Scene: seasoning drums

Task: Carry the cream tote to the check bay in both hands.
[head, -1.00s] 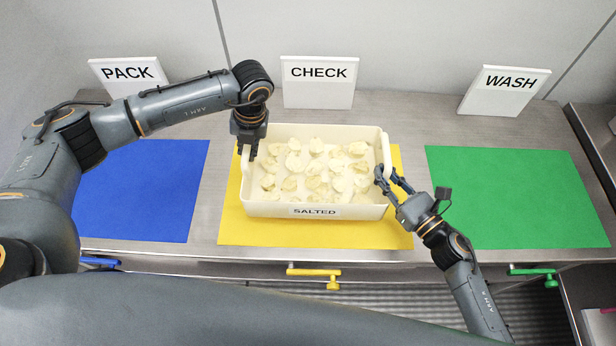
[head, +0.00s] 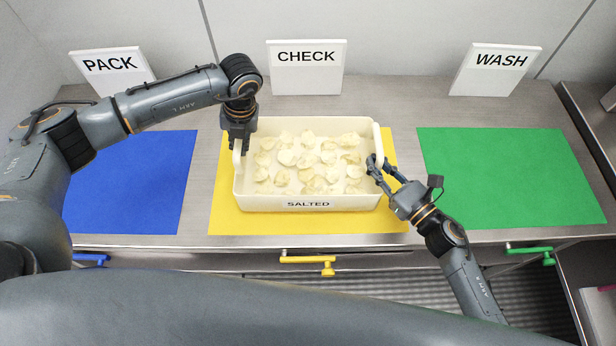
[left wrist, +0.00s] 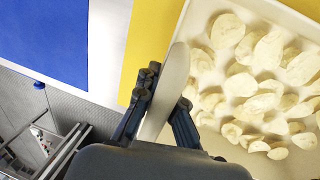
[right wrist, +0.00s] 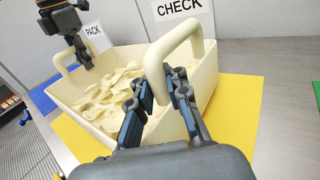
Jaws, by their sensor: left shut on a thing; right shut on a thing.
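The cream tote (head: 252,202), labelled SALTED and holding many pale chips, is over the yellow mat (head: 300,225) behind which the CHECK sign (head: 306,68) stands. It looks level; I cannot tell whether its base touches the mat. My left gripper (head: 237,150) is shut on the tote's left handle, which shows between the fingers in the left wrist view (left wrist: 172,90). My right gripper (head: 373,168) is shut on the right handle, which also shows in the right wrist view (right wrist: 178,42). The mat's middle is hidden under the tote.
A blue mat (head: 130,185) with a PACK sign (head: 112,72) lies to the left. A green mat (head: 510,180) with a WASH sign (head: 497,68) lies to the right. Both are bare. A yellow drawer handle (head: 307,261) sticks out below the counter's front edge.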

